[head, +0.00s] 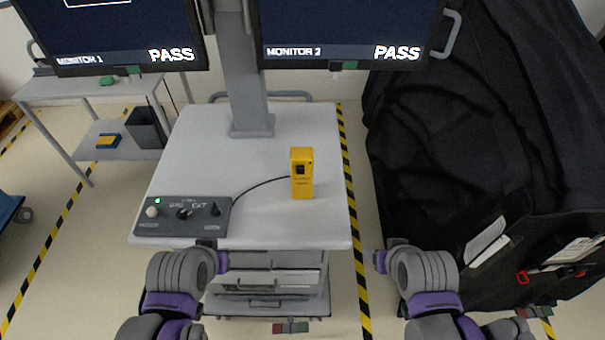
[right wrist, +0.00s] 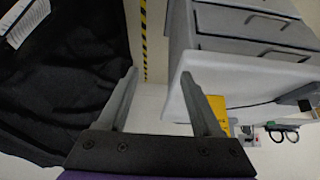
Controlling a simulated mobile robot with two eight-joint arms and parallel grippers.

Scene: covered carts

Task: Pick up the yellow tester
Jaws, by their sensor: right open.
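The yellow tester (head: 302,174) stands upright on the grey cart top (head: 250,222), right of centre, with a small dark screen. A black cable runs from it to the grey control box (head: 182,216). My right gripper (head: 385,256) is beyond the cart's right edge, apart from the tester. In the right wrist view, my right gripper (right wrist: 160,76) is open and empty; the yellow tester (right wrist: 218,108) shows partly hidden behind its right finger. My left gripper (head: 218,258) is near the cart's front edge by the control box; its fingers are unclear.
Two monitors (head: 345,30) reading PASS hang over the cart on a grey column (head: 248,90). A black-covered cart (head: 450,140) stands to the right, across a striped floor line (head: 350,180). Drawers (head: 268,280) sit under the cart top. A side table (head: 85,88) stands at the left.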

